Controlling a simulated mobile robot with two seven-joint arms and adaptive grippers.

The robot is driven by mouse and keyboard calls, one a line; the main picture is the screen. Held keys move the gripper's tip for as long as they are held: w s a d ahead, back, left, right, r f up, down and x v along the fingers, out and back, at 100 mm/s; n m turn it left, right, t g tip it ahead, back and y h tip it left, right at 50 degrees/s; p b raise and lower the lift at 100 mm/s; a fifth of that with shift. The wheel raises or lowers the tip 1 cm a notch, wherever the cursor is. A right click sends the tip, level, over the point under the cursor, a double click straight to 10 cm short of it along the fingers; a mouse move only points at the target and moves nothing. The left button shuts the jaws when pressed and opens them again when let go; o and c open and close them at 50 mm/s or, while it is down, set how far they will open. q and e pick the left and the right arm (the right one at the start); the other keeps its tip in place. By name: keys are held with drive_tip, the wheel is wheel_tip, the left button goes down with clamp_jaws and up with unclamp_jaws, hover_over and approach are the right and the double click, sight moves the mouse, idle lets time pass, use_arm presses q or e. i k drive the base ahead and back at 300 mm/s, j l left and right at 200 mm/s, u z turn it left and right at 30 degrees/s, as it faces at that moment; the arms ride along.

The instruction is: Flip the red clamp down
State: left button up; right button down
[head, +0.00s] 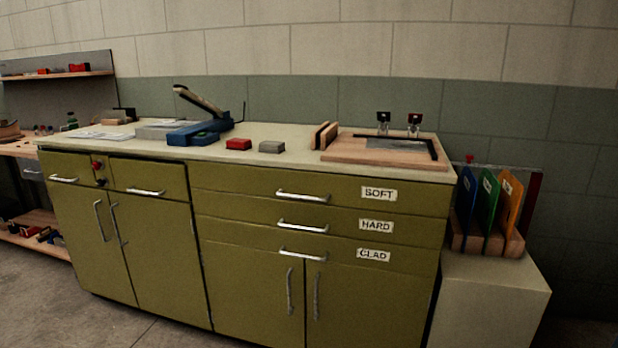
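Two small upright clamps stand at the back of the wooden board on the right end of the bench. The left clamp (383,121) and the right clamp (414,123) both have dark tops over metallic bodies. A small reddish spot seems to show on each top, so I cannot tell which one is the red clamp. Both look raised. A grey sheet (392,144) lies on the wooden board (345,150) in front of them, beside a black angled bar (434,149). Neither of my grippers is in view.
A red block (239,144), a grey block (272,147) and a blue tool with a raised lever (199,132) stand on the olive bench (320,170). Coloured panels (488,200) stand in a rack at right. Floor shows at lower left.

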sight(415, 118)
drive_tip(key=i+j+z, duration=0.3)
drive_tip(key=i+j, duration=0.15)
drive_tip(key=i, duration=0.2)
drive_tip(key=i+j+z, duration=0.3)
drive_tip(key=i+j, duration=0.25)
